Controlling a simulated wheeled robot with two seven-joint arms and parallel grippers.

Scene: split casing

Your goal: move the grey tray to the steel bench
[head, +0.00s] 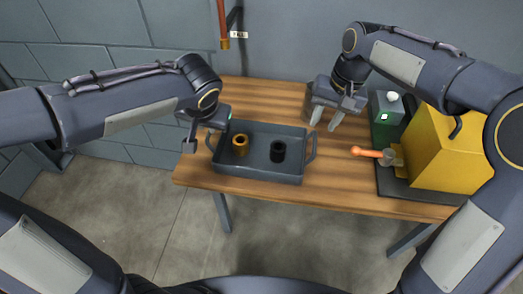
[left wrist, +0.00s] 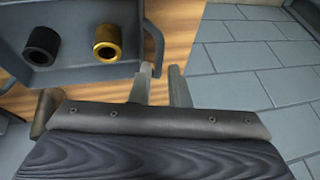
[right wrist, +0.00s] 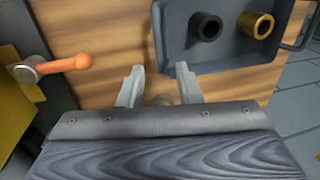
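The grey tray (head: 262,172) sits on the wooden table. It is a shallow rectangle with a handle at each end. Inside it stand a brass ring (head: 240,145) on the left and a black ring (head: 278,151) on the right. My left gripper (head: 207,130) is open and empty beside the tray's left handle; in the left wrist view the handle (left wrist: 157,45) lies just beyond the fingertips (left wrist: 160,75). My right gripper (head: 325,120) is open and empty, above the table near the tray's right end; the tray (right wrist: 220,55) also shows in the right wrist view. No steel bench is recognisable.
At the right of the wooden table (head: 335,185) stand a yellow casing (head: 440,150) on a dark base, an orange-handled lever (head: 367,152) and a green box (head: 385,118) with a white button. Floor in front is clear.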

